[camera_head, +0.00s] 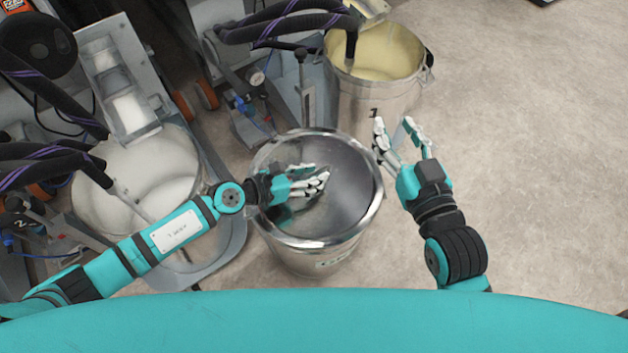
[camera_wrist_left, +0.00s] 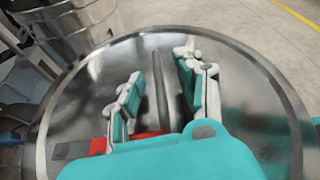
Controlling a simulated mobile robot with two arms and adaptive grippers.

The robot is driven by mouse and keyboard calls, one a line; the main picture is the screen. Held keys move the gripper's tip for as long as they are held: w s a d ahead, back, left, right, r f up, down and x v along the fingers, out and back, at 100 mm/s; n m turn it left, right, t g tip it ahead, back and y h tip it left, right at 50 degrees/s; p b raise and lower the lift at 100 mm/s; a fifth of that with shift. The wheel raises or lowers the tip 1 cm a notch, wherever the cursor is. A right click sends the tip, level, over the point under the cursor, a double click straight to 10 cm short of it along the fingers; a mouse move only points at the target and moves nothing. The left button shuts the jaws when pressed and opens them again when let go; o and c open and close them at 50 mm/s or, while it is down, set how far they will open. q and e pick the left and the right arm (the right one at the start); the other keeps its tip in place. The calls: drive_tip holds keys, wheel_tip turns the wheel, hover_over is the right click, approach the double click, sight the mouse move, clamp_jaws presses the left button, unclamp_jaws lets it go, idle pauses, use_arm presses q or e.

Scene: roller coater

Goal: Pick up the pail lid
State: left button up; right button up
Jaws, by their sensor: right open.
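The pail lid (camera_head: 350,165) is a round, shiny metal disc with a raised rim. It sits on a metal pail (camera_head: 300,262) in the middle of the head view. My left gripper (camera_head: 322,178) is over the lid's middle, coming in from the left. In the left wrist view, its fingers (camera_wrist_left: 160,80) stand apart above the lid (camera_wrist_left: 235,85). A dark grey strip shows between them; I cannot tell whether it is a handle or a reflection. Contact with the lid is unclear. My right gripper (camera_head: 394,126) is open and empty, just right of the lid, fingers pointing away.
Behind the lid stands an open pail of cream-coloured liquid (camera_head: 375,55) with a hose in it. At left, an open pail of white liquid (camera_head: 150,175) stands by machinery with black hoses (camera_head: 50,65). The floor (camera_head: 540,150) on the right is clear.

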use_arm(q)
clamp_jaws()
drive_tip(key=shift+r, duration=0.15)
idle(0.4)
